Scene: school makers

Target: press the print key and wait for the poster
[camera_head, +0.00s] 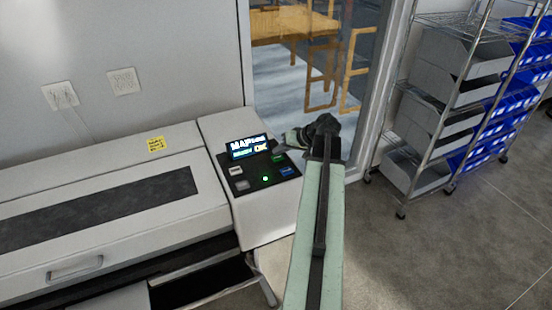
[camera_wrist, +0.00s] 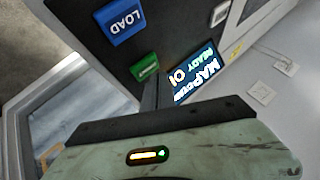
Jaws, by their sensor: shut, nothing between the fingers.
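The large-format printer (camera_head: 95,170) stands at left in the head view, with a dark control panel (camera_head: 257,184) at its right end. The lit screen (camera_head: 248,147) shows "MAP" and "READY"; it also shows in the wrist view (camera_wrist: 203,78). A green key (camera_head: 279,158) lies below the screen's right end; in the wrist view the green key (camera_wrist: 145,68) is partly hidden, its label unreadable. A blue key (camera_wrist: 121,20) reads "LOAD". My gripper (camera_head: 290,138) is shut and empty, close to the green key. I cannot tell whether it touches. No poster is clearly visible.
A yellow note (camera_head: 156,144) is on the printer lid. A glazed panel (camera_head: 300,75) stands behind my arm. A wire rack (camera_head: 455,100) with grey and blue bins stands at right. The floor (camera_head: 460,240) at lower right is clear.

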